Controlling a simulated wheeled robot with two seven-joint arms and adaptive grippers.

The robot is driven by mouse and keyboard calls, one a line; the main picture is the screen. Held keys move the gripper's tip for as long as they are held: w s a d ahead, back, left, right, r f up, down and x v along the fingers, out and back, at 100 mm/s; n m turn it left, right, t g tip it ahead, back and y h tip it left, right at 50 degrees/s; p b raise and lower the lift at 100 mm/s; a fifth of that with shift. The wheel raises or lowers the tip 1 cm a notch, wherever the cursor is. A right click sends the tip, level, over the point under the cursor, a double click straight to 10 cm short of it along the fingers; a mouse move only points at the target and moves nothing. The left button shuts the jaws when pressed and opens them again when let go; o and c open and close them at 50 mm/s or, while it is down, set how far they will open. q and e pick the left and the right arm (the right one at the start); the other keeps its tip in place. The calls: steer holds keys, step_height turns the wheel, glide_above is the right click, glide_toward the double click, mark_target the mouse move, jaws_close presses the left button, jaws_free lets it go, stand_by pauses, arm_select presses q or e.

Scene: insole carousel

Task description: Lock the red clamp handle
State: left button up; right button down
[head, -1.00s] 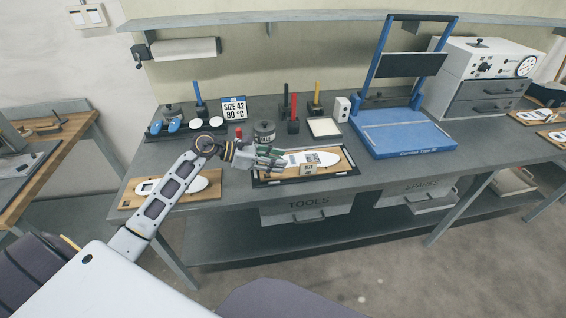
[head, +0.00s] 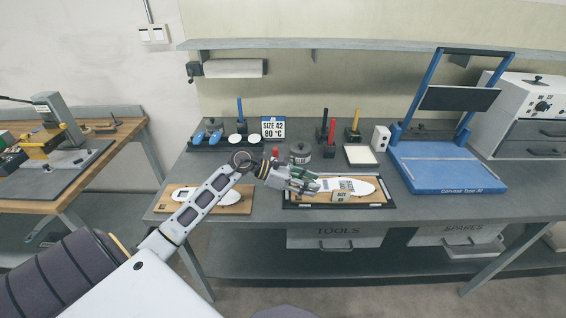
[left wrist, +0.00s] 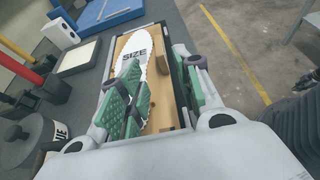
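A small red knob (head: 275,152) stands upright just behind my left wrist in the head view. It may be the red clamp handle; its base is hidden and I cannot tell whether it is locked. My left gripper (head: 305,183) is over the left end of a dark-framed wooden board (head: 378,198) bearing a white insole (head: 362,187). In the left wrist view, its green-padded fingers (left wrist: 162,88) are apart, with the board and the insole (left wrist: 134,45) visible between and beyond them. Nothing is seen held. My right gripper is not in view.
A grey canister (head: 300,153) stands behind the gripper. Red and yellow upright tools (head: 331,132), a white tray (head: 361,156) and a blue press (head: 445,175) stand farther right. Another insole board (head: 240,207) lies at left. A second bench (head: 35,206) is at far left.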

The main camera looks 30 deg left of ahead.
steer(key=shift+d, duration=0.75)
arm_select(q)
steer(key=shift+c, duration=0.4)
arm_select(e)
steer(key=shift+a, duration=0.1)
